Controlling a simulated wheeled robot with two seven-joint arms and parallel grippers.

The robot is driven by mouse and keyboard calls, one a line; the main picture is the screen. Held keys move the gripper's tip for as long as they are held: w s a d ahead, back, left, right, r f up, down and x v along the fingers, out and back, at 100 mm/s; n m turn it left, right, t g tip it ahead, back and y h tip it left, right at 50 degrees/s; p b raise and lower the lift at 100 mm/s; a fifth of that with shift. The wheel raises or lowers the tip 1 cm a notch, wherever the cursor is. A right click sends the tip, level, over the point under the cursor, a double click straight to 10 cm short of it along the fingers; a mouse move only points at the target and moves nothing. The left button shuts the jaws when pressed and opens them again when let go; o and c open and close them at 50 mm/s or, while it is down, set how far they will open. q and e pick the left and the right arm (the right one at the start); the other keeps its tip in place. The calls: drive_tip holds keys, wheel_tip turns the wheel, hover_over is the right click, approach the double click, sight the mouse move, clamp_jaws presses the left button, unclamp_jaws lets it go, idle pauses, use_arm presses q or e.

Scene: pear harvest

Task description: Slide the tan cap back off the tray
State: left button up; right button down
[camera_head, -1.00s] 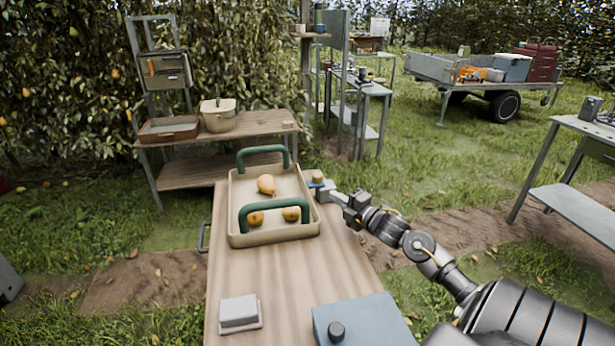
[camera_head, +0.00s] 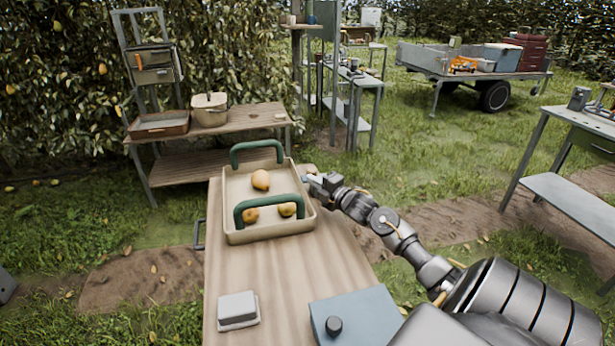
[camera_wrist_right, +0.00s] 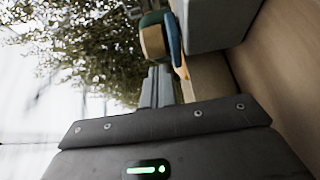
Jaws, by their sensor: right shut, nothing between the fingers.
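The tan tray (camera_head: 236,237) with two green handles stands on the wooden table and holds several pears. My right gripper (camera_head: 307,179) is shut and empty at the tray's right side, near its far right corner. In the right wrist view its fingers (camera_wrist_right: 157,72) point at a small tan cap (camera_wrist_right: 154,42) with dark green and blue parts around it. The cap is close to the fingertips; whether they touch is unclear. The tray's outer wall (camera_wrist_right: 215,22) is beside it. In the head view the cap is mostly hidden behind the gripper. My left gripper is not in view.
A white box (camera_head: 238,308) and a blue-grey box with a black knob (camera_head: 352,312) sit at the table's near end. The table strip right of the tray's near corner is clear.

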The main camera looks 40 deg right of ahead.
drive_tip(key=shift+w, duration=1.05)
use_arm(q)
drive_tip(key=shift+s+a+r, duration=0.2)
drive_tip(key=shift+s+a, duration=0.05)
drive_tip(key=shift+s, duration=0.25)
use_arm(e)
drive_tip(key=shift+w, duration=0.35)
drive_tip(key=d, duration=0.1)
drive_tip(key=s+d, duration=0.2)
drive_tip(key=shift+d+b, duration=0.3)
drive_tip(key=shift+d, duration=0.05)
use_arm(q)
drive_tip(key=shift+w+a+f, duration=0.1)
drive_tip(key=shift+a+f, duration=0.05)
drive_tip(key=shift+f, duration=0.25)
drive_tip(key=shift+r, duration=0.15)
use_arm(e)
drive_tip(key=shift+s, duration=0.1)
